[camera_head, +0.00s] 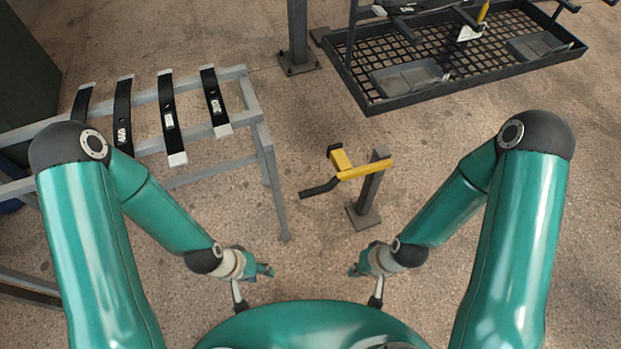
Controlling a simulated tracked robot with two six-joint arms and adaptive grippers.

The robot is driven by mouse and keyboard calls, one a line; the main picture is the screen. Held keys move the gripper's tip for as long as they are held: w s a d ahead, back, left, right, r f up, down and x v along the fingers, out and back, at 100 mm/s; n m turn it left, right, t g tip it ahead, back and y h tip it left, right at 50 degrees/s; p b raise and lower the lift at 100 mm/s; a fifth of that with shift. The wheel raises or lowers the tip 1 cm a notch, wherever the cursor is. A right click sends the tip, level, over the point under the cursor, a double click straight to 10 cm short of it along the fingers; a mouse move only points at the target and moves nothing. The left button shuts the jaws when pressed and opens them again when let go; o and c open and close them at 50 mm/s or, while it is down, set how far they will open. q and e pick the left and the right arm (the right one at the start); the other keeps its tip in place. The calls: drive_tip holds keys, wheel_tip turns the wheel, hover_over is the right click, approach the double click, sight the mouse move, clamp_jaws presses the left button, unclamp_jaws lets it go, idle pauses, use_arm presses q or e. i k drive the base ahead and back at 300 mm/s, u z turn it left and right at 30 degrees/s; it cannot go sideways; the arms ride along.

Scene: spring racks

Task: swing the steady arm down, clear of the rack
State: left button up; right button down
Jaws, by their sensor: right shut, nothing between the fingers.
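A light grey metal rack (262,133) stands on the left with several black leaf-like bars with white end blocks lying across its top rails, one of them a black bar (168,115). My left gripper (268,270) is low, near the front of my body, in front of the rack and apart from it. Its fingers are small and seen from behind, so their opening is unclear. My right gripper (354,270) is at a similar height, facing the left one across a gap. It is shut and empty. Both arms bend down and inward from the elbows.
A short dark post with a yellow bracket (365,172) and a black handle stands on the floor ahead. A dark mesh-floored platform (460,76) with grey trays is at the back right. A dark post stands at the back. Bare floor lies between them.

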sight(335, 153)
drive_tip(key=z, duration=0.9)
drive_tip(key=k, duration=1.8)
drive_tip(key=u, duration=0.9)
drive_tip(key=i, duration=1.05)
drive_tip(key=z, duration=0.05)
